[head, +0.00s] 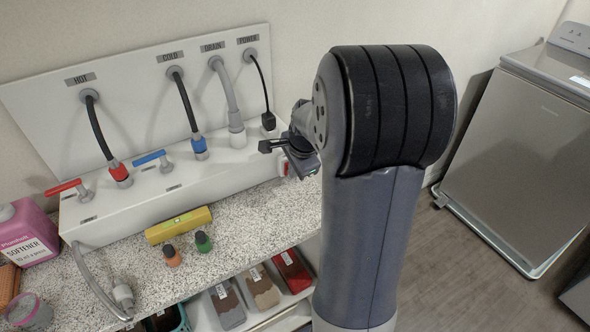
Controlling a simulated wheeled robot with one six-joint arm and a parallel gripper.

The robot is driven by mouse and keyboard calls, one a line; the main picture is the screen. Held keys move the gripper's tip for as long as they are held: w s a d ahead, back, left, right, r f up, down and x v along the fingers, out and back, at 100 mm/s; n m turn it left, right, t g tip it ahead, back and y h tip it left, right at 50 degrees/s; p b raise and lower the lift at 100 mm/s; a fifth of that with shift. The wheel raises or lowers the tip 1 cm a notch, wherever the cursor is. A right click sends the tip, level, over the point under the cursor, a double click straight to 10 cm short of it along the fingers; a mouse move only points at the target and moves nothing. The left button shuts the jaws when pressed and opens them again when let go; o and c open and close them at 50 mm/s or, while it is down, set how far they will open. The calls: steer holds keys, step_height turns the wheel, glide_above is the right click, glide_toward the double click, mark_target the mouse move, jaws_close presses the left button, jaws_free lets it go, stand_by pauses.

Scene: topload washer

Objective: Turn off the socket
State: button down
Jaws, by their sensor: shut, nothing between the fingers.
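A black power plug (268,122) with a black cord stands in the top of the white box under the POWER label (248,40). A small red part (285,168), which looks like a switch, shows at the right end of the white box (215,167). My gripper (284,147) is shut and empty, just above that red part and to the right of the plug. My arm hides part of the gripper and the space behind it. I cannot tell whether the gripper touches the red part or which way the switch is set.
A red-handled tap (66,187) and a blue-handled tap (150,158) are on the left of the box, beside several hoses. A grey washer (520,150) stands at right.

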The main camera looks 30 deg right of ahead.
steer(key=shift+r, duration=0.15)
steer(key=shift+r+p, duration=0.75)
steer(key=shift+p, duration=0.05)
steer(key=shift+s, duration=0.1)
